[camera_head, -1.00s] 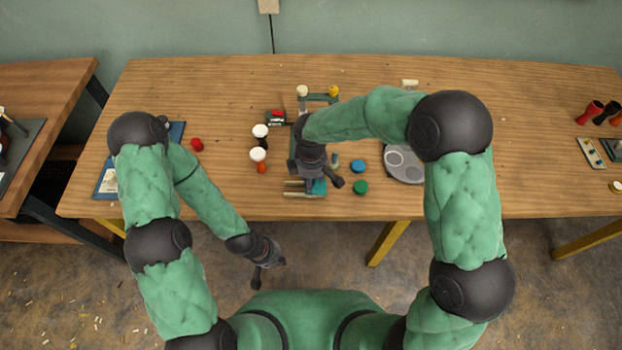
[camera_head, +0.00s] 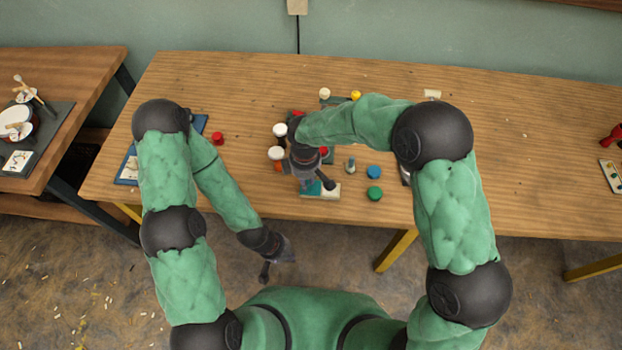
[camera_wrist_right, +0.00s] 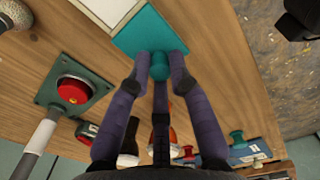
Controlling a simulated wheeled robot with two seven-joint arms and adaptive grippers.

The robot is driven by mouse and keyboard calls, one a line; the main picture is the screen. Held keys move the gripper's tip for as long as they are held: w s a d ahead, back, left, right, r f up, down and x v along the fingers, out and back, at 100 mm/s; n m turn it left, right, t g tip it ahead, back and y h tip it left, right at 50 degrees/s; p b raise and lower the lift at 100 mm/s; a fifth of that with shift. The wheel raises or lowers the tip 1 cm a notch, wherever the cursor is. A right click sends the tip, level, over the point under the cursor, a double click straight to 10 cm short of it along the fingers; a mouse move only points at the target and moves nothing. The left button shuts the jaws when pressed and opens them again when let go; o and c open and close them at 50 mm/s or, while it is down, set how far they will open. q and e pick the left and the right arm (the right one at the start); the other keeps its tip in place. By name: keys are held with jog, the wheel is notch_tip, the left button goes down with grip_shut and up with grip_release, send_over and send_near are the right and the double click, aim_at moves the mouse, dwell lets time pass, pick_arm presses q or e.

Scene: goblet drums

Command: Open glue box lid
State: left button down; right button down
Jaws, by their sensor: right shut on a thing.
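A teal square lid (camera_wrist_right: 150,32) with a round teal knob (camera_wrist_right: 160,68) shows in the right wrist view. My right gripper (camera_wrist_right: 162,75) is shut on the knob. A pale box (camera_wrist_right: 108,8) lies partly out of frame beside the lid. In the head view the pale box (camera_head: 328,190) shows just right of my right gripper (camera_head: 308,182), near the table's front edge, and the lid is mostly hidden by the gripper. My left gripper (camera_head: 284,253) hangs in front of the table, away from the box; its fingers are too small to judge.
A red button on a green base (camera_wrist_right: 74,90) stands close by the lid. White-topped bottles (camera_head: 277,153) stand left of my right gripper. A blue disc (camera_head: 374,172) and a green disc (camera_head: 375,193) lie to the right.

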jog(key=c, duration=1.1)
grip_release()
notch_tip(320, 180, up, 12)
jog(key=shift+s, duration=0.15)
